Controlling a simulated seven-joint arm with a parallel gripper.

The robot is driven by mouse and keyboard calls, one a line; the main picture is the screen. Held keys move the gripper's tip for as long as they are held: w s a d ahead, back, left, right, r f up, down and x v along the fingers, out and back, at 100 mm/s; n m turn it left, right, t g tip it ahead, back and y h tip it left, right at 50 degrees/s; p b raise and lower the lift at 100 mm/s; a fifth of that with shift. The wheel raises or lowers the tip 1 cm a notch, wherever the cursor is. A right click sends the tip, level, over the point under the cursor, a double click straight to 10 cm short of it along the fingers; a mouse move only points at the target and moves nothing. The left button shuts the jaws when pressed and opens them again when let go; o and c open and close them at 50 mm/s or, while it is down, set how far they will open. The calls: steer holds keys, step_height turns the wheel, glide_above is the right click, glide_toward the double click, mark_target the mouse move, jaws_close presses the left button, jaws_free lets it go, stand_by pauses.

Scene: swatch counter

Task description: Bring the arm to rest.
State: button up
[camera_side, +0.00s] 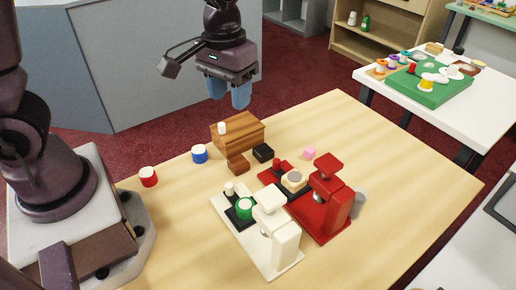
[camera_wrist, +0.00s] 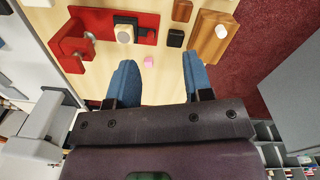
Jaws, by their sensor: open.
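My gripper (camera_side: 230,93) hangs above the far side of the wooden table, with nothing between its two blue fingers. In the wrist view my gripper (camera_wrist: 157,70) shows its fingers apart and empty. The wooden table (camera_side: 395,225) lies below it. A brown wooden block (camera_side: 238,132) with a white knob-like piece (camera_side: 222,128) on it stands nearest beneath the gripper. The gripper is clear of everything on the table.
The front right is clear.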

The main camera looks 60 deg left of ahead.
steer(key=s+a+r+m+t, duration=0.3)
steer(key=s+r+t, duration=0.2)
steer(key=s+r, duration=0.6)
steer(key=shift+s+m, duration=0.3)
steer(key=shift+s, duration=0.35)
steer(key=shift+r, duration=0.1)
stand_by(0.8)
